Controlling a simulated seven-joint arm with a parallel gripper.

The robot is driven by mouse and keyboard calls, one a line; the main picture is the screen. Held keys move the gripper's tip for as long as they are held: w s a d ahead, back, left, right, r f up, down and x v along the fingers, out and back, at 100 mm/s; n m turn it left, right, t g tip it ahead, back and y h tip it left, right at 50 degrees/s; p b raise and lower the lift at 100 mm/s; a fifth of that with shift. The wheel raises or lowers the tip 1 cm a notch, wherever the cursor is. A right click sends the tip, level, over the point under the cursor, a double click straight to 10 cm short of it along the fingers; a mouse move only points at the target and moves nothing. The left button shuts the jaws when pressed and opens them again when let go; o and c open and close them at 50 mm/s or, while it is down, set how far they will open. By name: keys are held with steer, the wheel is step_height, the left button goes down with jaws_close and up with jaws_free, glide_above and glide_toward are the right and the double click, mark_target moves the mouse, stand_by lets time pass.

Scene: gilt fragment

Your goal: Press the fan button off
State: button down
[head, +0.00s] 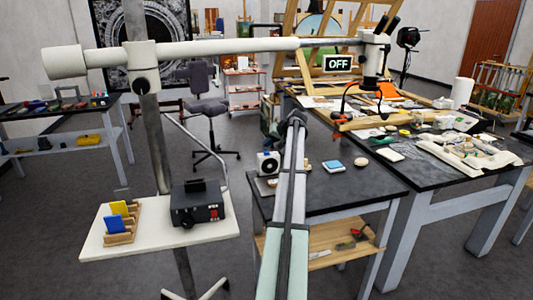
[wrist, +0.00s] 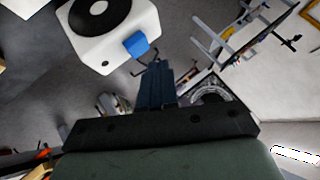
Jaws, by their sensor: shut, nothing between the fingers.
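The fan is a small white box with a round black front. In the head view the fan (head: 268,163) stands on the dark table, just left of my arm. In the wrist view the fan (wrist: 112,40) is at the upper left, and a blue button (wrist: 137,44) sticks out from its corner edge. My gripper (wrist: 156,66) is shut and empty, its dark fingers pointing up at a spot just below and right of the button. In the picture a small gap shows between fingertips and button. In the head view my gripper (head: 294,120) is small, and its fingertips are hard to make out.
A blue-topped block (head: 333,166) and a round beige object (head: 361,163) lie on the table right of my arm. A black sign reading OFF (head: 338,63) shows behind. A cluttered workbench (head: 440,185) adjoins at right. A white stand shelf (head: 160,240) with a black box is at left.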

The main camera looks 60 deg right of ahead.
mark_target(268, 152)
steer(key=shift+r, duration=2.45)
